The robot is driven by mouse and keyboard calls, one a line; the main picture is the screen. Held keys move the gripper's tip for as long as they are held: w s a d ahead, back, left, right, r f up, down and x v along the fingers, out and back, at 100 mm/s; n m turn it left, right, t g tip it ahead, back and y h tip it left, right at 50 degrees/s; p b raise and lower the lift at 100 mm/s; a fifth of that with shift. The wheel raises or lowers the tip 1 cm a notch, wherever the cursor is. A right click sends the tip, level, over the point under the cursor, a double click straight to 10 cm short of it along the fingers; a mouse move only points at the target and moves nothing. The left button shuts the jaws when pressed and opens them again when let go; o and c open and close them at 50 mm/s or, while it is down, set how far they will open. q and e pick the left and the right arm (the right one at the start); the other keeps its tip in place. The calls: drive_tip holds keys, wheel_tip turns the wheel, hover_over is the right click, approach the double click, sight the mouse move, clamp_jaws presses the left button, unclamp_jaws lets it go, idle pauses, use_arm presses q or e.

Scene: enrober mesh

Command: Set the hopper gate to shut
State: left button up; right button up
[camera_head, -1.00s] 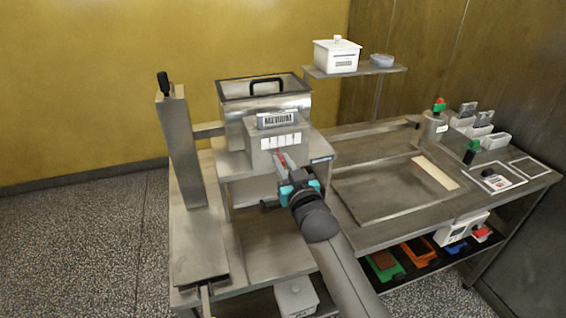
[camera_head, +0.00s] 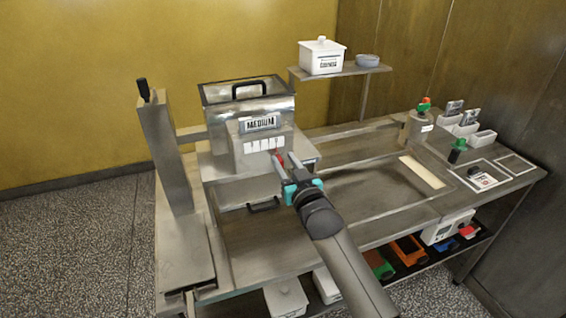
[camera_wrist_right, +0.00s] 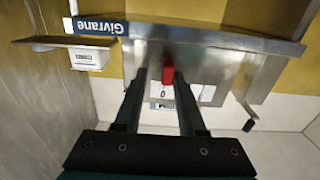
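The steel hopper (camera_head: 225,115) stands on the machine's upper deck, with a "MEDIUM" plate on its front. Below the plate is a white scale strip (camera_head: 263,145) with several marks too small to read. The red gate knob (camera_wrist_right: 168,72) shows in the wrist view. In the head view red shows at the fingertips, under the strip's right end. My right gripper (camera_head: 283,160) is in front of the hopper. In the wrist view its two dark fingers (camera_wrist_right: 160,80) are apart, on either side of the knob, with it closer to the right finger. Contact is unclear. My left gripper is out of view.
A steel column (camera_head: 167,150) with a black handle stands left of the hopper. A wall shelf (camera_head: 340,72) holds a white lidded box (camera_head: 322,57) and a grey bowl (camera_head: 367,60). The bench (camera_head: 345,205) extends right, with holders and green and red-topped items along its far side.

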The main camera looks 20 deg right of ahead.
drive_tip(key=shift+o, duration=0.4)
drive_tip(key=shift+a, duration=0.15)
drive_tip(key=shift+s, duration=0.1)
drive_tip(key=s, duration=1.5)
drive_tip(key=shift+d, duration=0.25)
